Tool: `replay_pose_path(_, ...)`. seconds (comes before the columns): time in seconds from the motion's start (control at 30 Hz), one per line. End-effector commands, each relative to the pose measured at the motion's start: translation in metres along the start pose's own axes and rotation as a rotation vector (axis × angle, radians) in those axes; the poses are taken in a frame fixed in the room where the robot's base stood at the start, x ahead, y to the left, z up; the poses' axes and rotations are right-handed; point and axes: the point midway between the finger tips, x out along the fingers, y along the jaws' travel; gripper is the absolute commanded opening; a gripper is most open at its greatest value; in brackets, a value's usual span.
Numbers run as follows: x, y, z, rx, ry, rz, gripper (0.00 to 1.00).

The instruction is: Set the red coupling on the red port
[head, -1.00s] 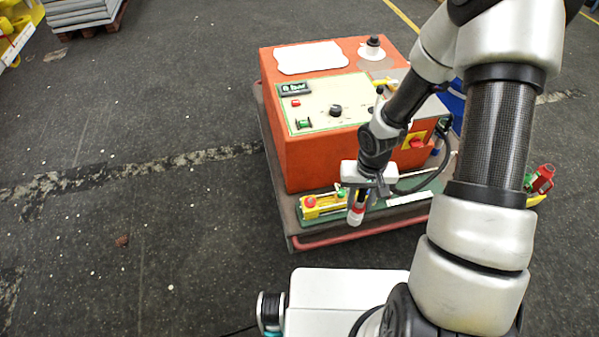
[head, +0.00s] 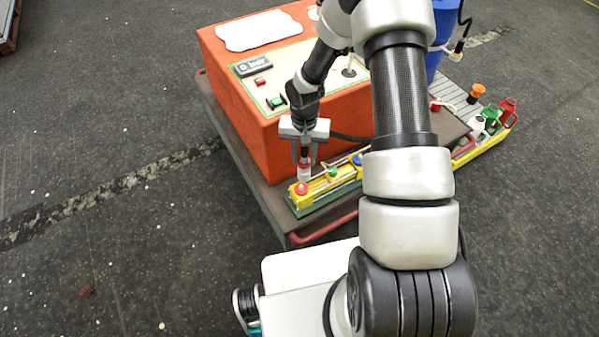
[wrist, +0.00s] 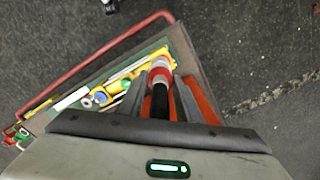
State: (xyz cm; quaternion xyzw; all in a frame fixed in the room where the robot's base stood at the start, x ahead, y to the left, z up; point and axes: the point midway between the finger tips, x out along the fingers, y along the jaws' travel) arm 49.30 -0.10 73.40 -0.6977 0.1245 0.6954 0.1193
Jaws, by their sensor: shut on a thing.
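The red coupling (head: 304,166), a red and white cylinder with a black hose end, hangs roughly upright in my gripper (head: 304,156). My gripper is shut on it; in the wrist view the coupling (wrist: 160,70) shows between the fingers. The red port (head: 300,188) is a red knob-like top on the left end of the yellow block (head: 316,187). The coupling's white lower end appears just above or behind the red port; I cannot tell whether they touch. In the wrist view the coupling hides the red port.
A green port (head: 333,173) and a blue port (head: 358,159) follow along the same block. The orange machine box (head: 240,95) rises close behind my gripper. A red rail (head: 322,227) edges the cart.

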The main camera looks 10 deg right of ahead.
Motion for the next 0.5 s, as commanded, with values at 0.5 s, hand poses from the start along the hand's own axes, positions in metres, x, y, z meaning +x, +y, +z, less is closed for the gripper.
replay_pose_path(0.5, 0.059, -0.011, -0.027, 0.127, -0.005, -0.006, 0.00)
